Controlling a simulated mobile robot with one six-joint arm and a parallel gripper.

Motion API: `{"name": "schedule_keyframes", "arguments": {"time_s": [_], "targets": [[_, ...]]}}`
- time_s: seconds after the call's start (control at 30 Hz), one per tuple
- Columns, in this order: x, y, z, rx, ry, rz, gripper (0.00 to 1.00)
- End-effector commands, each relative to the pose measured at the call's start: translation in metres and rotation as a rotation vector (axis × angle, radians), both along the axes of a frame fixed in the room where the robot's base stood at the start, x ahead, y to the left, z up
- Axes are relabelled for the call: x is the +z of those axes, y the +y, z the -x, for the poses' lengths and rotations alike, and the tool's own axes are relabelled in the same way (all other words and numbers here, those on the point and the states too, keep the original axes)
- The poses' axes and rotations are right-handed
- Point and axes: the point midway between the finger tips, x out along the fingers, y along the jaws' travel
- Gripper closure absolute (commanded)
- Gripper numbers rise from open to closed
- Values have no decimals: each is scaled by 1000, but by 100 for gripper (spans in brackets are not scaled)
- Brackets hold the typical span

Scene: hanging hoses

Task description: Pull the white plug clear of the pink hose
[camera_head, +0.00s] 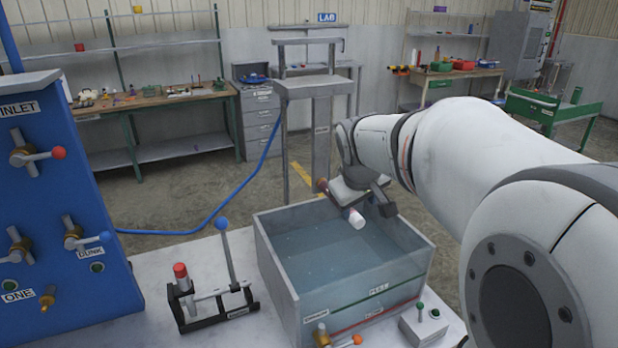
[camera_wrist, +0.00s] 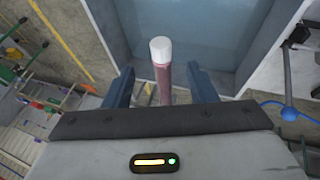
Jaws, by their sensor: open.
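The white plug (camera_wrist: 160,49) is a short white cylinder on the end of the pink hose (camera_wrist: 163,85). In the wrist view the hose runs between the two blue fingers of my gripper (camera_wrist: 160,70), with a gap on each side. The plug shows just past the fingertips. My gripper is open and not closed on either. In the head view the plug (camera_head: 356,218) pokes out below my gripper (camera_head: 366,200), over the water tank. A short pinkish piece shows left of the gripper; the hose between is hidden there.
The clear-walled water tank (camera_head: 285,285) stands below on the pale bench. A blue valve panel (camera_head: 60,180) is at left, with a lever stand (camera_head: 205,300) in front. A grey post (camera_head: 322,140) rises behind the tank. A small switch box (camera_head: 422,325) sits at its front right.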

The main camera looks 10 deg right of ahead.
Motion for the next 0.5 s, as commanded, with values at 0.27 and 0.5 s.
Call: {"name": "schedule_keyframes", "arguments": {"time_s": [0.27, 0.5], "targets": [[-39, -8, -17, -2, 5, -4, 49], [-58, -12, -26, 0, 3, -3, 49]]}}
